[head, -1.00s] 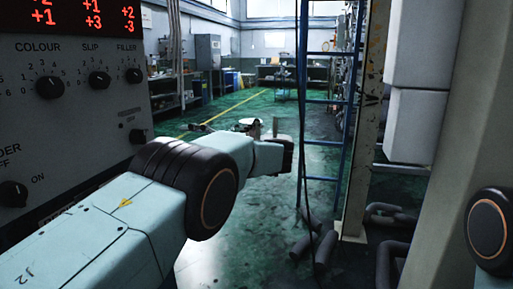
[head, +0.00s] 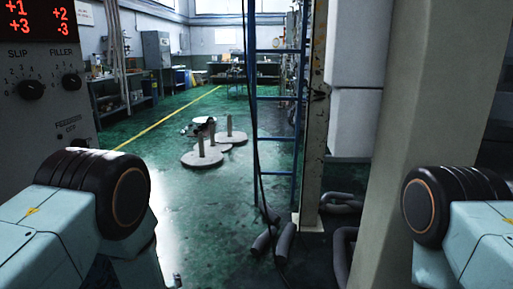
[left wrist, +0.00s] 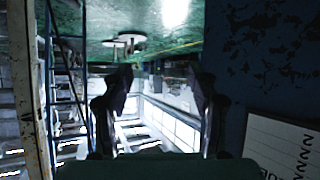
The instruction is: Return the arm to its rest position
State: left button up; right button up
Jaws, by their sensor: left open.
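My left arm comes in at the lower left of the head view, bent downward at its dark joint. A small dark tip shows at the bottom edge there, too little to read. In the left wrist view the two dark fingers of my left gripper (left wrist: 161,92) stand apart with nothing between them. My right arm shows at the lower right of the head view, but its gripper is out of frame.
A control panel (head: 48,85) with knobs and red digits stands at the left. A blue ladder (head: 277,130) and worn post (head: 314,130) stand ahead, with dark rolls (head: 284,240) at their foot. Round bases with posts (head: 202,158) stand on the open green floor (head: 205,215).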

pick_arm(q)
jog(key=s+d+f+m+g+h, duration=0.1)
jog(key=s+f+m+g+h, duration=0.2)
jog(key=s, duration=0.8)
jog(key=s+f+m+g, duration=0.1)
jog(key=s+f+g, duration=0.3)
jog(key=s, duration=0.7)
jog(key=s+d+r+g+h+p, duration=0.1)
jog(key=s+g, duration=0.3)
jog(key=s, duration=1.5)
jog(key=shift+d+r+h+p, duration=0.2)
jog(key=shift+r+h+p, duration=0.15)
jog(key=shift+p, duration=0.4)
